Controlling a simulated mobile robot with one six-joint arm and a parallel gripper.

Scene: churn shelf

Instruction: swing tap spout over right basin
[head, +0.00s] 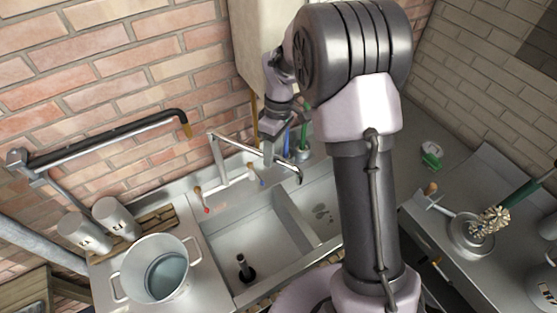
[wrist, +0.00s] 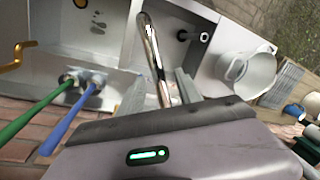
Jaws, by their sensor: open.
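The chrome tap spout (head: 240,142) runs from its post at the back of the sink toward the right, its bent tip near the divider. My gripper (head: 271,148) is at the spout's outer part, partly hidden by my wrist. In the wrist view my gripper (wrist: 158,92) is open, with the spout (wrist: 153,55) passing between its two fingers; whether either finger touches it I cannot tell. The right basin (head: 322,205) is partly hidden by my arm. The left basin (head: 228,240) holds a dark upright pipe (head: 244,268).
Green and blue handled brushes stand in a holder (head: 299,153) close to the gripper. A red-marked tap handle (head: 201,202) stands left of the spout. A large pot (head: 153,270) and white canisters (head: 115,216) are at left. A wall-mounted pipe arm (head: 100,137) is above them.

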